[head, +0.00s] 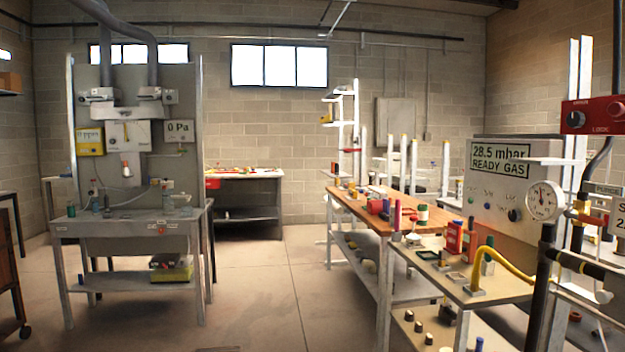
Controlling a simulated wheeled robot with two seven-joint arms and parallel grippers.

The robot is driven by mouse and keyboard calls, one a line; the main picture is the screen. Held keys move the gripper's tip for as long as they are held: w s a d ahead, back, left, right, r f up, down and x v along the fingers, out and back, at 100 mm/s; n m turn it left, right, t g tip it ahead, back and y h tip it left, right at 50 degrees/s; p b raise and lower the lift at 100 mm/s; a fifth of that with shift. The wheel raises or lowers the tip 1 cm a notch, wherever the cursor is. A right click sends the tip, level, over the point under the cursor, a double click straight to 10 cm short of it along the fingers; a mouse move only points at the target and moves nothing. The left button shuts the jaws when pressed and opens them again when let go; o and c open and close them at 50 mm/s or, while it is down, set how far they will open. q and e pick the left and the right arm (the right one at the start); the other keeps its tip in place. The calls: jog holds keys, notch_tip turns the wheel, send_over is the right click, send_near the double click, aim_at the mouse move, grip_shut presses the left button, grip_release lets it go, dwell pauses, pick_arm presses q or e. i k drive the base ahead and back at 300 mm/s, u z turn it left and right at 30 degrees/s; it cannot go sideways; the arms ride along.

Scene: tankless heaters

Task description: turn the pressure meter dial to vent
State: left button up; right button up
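A grey meter panel (500,185) stands at the right, with a display (499,161) reading "28.5 mbar READY GAS". A dark round knob (514,214) sits low on its front, beside several small coloured buttons. The knob's setting and any "vent" mark are too small to read. A round white gauge (545,200) with a needle stands at the panel's right edge. Neither of my grippers shows in the head view.
A long wooden-topped bench (375,205) with bottles and tools runs along the right. A yellow hose (500,262) and black pipe (540,290) stand before the panel. A red box (592,115) hangs above. A grey workbench (130,225) stands left. The middle floor (270,285) is clear.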

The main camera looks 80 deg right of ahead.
aim_at(514, 215)
jog(key=z, duration=3.65)
jog(key=k, duration=0.95)
jog(key=u, duration=1)
jog(key=i, duration=0.85)
jog(key=u, duration=0.65)
jog(key=i, duration=2.6)
jog(key=z, duration=1)
jog(key=i, duration=1.2)
jog(key=z, duration=1.35)
